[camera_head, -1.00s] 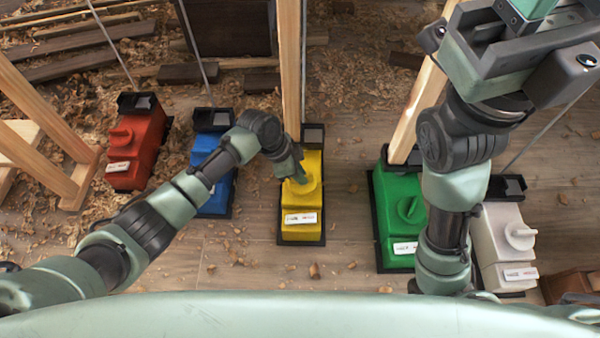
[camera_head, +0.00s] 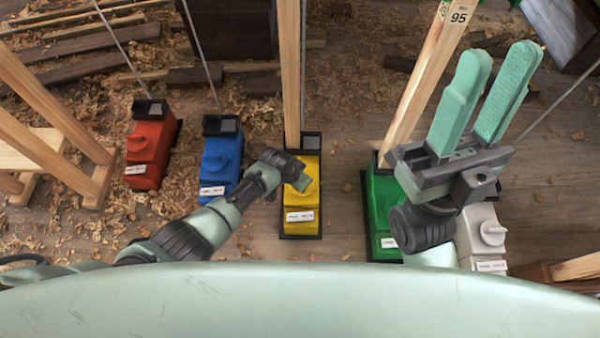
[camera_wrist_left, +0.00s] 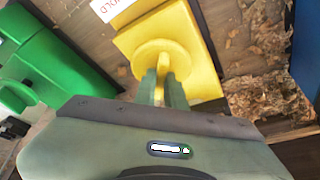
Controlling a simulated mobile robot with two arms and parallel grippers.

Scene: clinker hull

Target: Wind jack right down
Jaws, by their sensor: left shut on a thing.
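The yellow jack (camera_head: 301,223) stands on the floor in the middle of the head view, with a wooden post (camera_head: 290,70) rising at its far end. It has a round dial with a raised yellow grip. My left gripper (camera_head: 302,183) reaches it from the left. In the left wrist view, its fingers (camera_wrist_left: 164,86) are shut on the raised grip of the yellow dial (camera_wrist_left: 150,54), which they partly hide. My right gripper (camera_head: 505,95) is open and empty, held up over the right side with its fingers pointing away.
A red jack (camera_head: 147,162) and a blue jack (camera_head: 221,160) stand left of the yellow one. A green jack (camera_head: 379,215) and a white jack (camera_head: 483,235) stand right, partly behind my right arm. Wooden trestle legs (camera_head: 60,110) stand at left. Shavings litter the floor.

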